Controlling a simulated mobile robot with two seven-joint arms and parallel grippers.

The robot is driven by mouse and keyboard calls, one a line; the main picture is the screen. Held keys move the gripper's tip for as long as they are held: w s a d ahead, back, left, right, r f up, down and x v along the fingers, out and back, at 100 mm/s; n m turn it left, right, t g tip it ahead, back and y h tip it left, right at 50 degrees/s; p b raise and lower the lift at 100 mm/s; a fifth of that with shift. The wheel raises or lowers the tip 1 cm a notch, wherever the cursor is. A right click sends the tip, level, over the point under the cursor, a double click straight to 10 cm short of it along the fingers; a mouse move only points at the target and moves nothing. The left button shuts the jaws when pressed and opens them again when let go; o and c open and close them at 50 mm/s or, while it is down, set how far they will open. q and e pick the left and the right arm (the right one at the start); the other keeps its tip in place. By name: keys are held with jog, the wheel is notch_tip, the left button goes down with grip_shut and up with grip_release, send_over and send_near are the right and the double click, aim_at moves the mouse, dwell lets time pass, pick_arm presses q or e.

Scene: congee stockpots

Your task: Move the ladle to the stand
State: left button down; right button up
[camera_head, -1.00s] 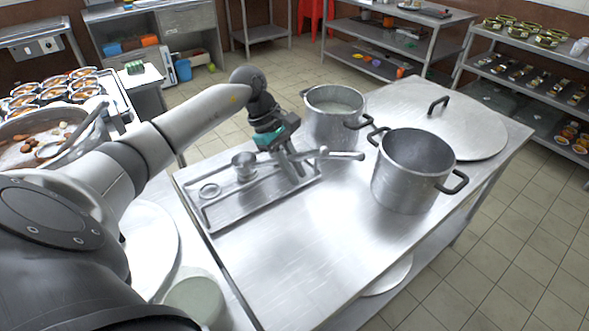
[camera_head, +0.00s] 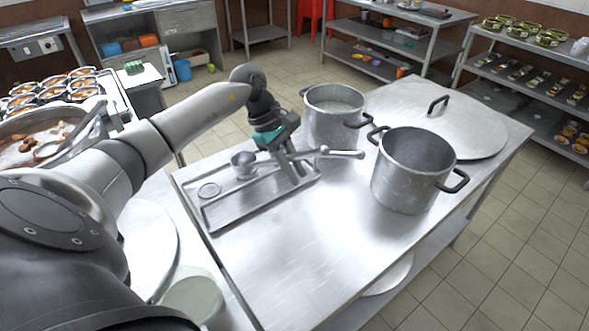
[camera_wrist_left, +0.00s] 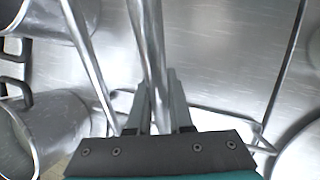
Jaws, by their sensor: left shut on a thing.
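The ladle is a metal one with a round bowl (camera_head: 243,163) on the left and a long handle (camera_head: 340,154) reaching right. My left gripper (camera_head: 296,168) is shut on the handle, and the wrist view shows the handle (camera_wrist_left: 150,50) between the two fingers (camera_wrist_left: 160,108). The stand is a shallow metal tray (camera_head: 255,208) with a thin rail, on the near left part of the steel table. The ladle's bowl is over the tray's back part; I cannot tell whether it touches. My right gripper is not in view.
A pot with pale contents (camera_head: 333,112) stands behind the handle's right end. An open empty-looking pot (camera_head: 405,180) stands right of it, with a large lid (camera_head: 470,130) behind. The table's front middle (camera_head: 310,250) is clear. A ring (camera_head: 209,190) shows at the tray's left.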

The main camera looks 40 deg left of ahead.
pick_arm(q)
jog(key=shift+f, duration=0.25)
jog(key=c, duration=0.7)
grip_release()
jog(key=shift+c, duration=0.2)
jog(key=v, duration=1.5)
jog(key=shift+p, duration=0.4)
jog(key=shift+s, duration=0.1)
